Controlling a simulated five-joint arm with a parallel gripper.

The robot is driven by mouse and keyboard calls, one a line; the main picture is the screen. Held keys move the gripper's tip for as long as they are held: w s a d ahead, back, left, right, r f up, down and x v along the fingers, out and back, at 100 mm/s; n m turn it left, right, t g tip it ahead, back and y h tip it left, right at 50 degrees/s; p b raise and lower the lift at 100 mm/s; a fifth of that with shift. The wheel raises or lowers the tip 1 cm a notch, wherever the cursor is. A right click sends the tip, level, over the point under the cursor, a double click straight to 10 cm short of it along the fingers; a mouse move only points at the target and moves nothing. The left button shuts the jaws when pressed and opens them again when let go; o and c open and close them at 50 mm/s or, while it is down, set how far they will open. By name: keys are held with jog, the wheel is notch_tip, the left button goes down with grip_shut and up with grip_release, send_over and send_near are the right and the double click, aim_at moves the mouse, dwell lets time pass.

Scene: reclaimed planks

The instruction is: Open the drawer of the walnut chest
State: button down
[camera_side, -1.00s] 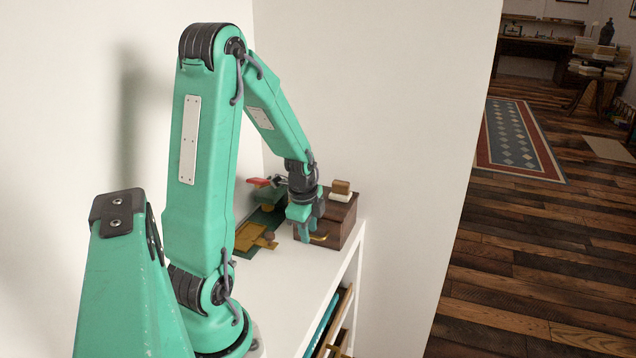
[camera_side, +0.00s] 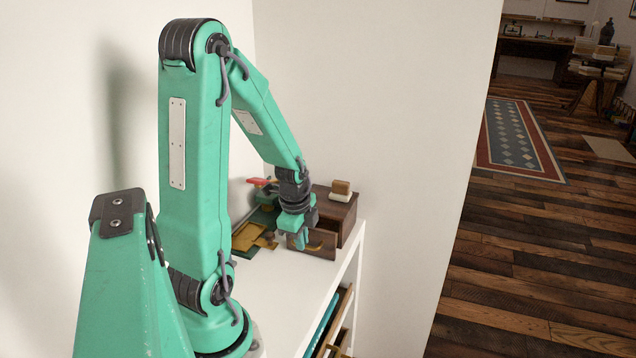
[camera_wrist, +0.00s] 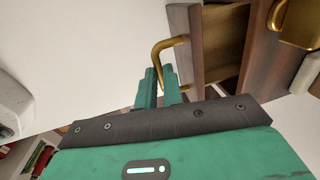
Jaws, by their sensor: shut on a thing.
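The walnut chest (camera_side: 349,216) stands at the far end of the white shelf top. Its drawer (camera_side: 322,243) is partly pulled out toward my arm. In the wrist view the drawer front (camera_wrist: 187,45) stands apart from the chest body (camera_wrist: 256,45), with the pale drawer inside (camera_wrist: 225,42) showing between them. A curved brass handle (camera_wrist: 160,46) is on the drawer front. My gripper (camera_wrist: 158,78) is shut on the handle, one finger on each side of it. In the side view my gripper (camera_side: 299,241) is in front of the drawer and hides part of it.
A brown block (camera_side: 341,186) and a cream block (camera_side: 340,197) are stacked on the chest. Left of the chest lie a yellow-brown tray (camera_side: 247,237) and a red-topped object (camera_side: 259,181). The white top (camera_side: 280,290) nearer my base is clear. Books stand on the shelf below.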

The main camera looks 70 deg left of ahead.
jog(key=c, duration=1.5)
grip_release()
jog(key=shift+r, duration=0.15)
jog(key=shift+s+d+r, duration=0.15)
jog(key=shift+r, duration=1.1)
jog(key=shift+s+d+r, duration=0.15)
jog(key=shift+s+r, duration=0.05)
jog(key=shift+r, duration=1.05)
jog(key=shift+s+d+r, duration=0.15)
jog(key=shift+r, duration=1.1)
